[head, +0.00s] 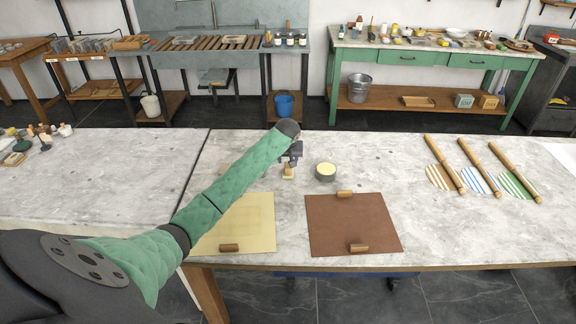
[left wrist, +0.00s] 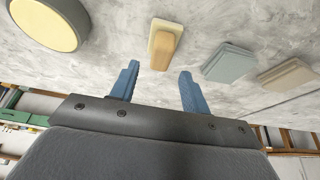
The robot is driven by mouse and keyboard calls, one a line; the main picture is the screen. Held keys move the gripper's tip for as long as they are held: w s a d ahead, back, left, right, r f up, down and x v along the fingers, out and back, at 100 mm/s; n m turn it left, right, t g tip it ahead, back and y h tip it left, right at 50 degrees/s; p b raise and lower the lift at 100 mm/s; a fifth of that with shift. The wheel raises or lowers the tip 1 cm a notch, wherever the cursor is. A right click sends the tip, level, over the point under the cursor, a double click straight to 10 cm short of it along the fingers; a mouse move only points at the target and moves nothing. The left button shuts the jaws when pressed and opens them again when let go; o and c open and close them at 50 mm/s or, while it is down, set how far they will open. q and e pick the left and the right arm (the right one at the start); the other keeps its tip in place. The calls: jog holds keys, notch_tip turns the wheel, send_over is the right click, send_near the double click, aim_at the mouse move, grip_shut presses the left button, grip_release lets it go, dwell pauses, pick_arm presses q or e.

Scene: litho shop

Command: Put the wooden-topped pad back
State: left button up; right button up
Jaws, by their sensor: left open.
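The wooden-topped pad (head: 288,173) is a small cream block with a wooden grip on top. It stands on the stone table, partly covered by my left gripper in the head view. In the left wrist view the pad (left wrist: 165,44) lies just beyond the fingertips, between their lines. My left gripper (head: 293,156) is open and empty, apart from the pad; its two blue fingers also show in the left wrist view (left wrist: 160,78). My right gripper is not in view.
A round dark tin with a yellow top (head: 325,172) stands right of the pad. The left wrist view shows a grey-blue block (left wrist: 229,62) and a beige block (left wrist: 288,74) nearby. A yellow sheet (head: 252,215) and a brown sheet (head: 350,222) lie in front.

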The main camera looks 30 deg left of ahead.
pick_arm(q)
jog(key=b+v, duration=0.1)
jog(key=v, duration=0.7)
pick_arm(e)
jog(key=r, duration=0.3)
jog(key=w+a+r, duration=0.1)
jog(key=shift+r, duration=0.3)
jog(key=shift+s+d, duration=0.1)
